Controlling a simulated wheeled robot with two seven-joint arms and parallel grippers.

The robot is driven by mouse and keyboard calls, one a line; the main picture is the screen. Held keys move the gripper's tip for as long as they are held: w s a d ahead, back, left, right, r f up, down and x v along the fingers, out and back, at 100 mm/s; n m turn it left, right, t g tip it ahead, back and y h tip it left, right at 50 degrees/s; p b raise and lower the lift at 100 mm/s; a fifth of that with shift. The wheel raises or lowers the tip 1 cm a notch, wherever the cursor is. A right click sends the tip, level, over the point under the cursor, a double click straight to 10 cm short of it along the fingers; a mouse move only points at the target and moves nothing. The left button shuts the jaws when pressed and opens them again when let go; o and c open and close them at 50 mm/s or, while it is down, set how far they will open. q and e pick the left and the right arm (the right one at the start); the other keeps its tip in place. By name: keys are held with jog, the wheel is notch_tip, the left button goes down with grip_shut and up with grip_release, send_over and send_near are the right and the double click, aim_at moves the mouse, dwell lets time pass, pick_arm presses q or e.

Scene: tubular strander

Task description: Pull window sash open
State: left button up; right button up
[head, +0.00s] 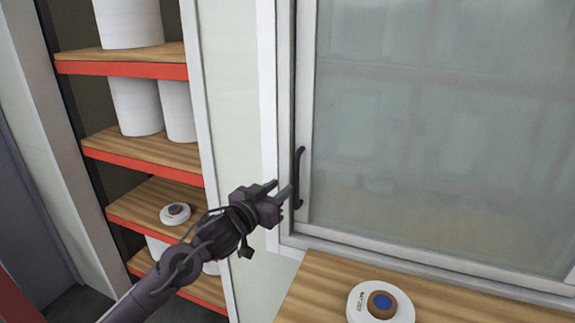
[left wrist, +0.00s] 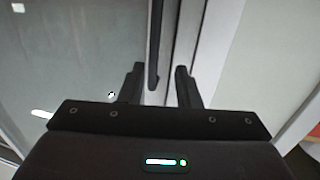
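The window sash is a large frosted pane (head: 440,130) in a pale frame, and it also shows in the left wrist view (left wrist: 70,50). A dark vertical handle (head: 298,178) is on the sash's left edge. My left gripper (head: 281,188) is just left of the handle's lower part. In the left wrist view, the fingers (left wrist: 158,70) are spread, with the handle (left wrist: 154,45) between them in the picture. A gap shows beside the handle, and I cannot tell whether either finger touches it. My right gripper is not in view.
A wooden ledge (head: 320,290) below the window holds a round white device with a blue button (head: 381,303). Shelves with red edges (head: 130,70) at the left hold white cylinders (head: 137,105) and another round device (head: 175,213). A pale wall strip (head: 235,120) separates shelves and window.

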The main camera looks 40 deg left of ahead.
aim_at(295, 173)
pick_arm(q)
jog(key=w+p, duration=0.1)
jog(key=w, duration=0.1)
jog(key=w+r, duration=0.1)
jog(key=w, duration=0.1)
jog(key=w+r+p, duration=0.1)
jog(key=w, duration=0.1)
jog(key=shift+w+d+p, duration=0.15)
jog(key=shift+d+p, duration=0.05)
jog(key=shift+p, duration=0.1)
jog(key=shift+w+f, duration=0.1)
jog(key=shift+w, duration=0.5)
jog(key=shift+c, duration=0.4)
grip_shut()
jog(key=shift+f, duration=0.1)
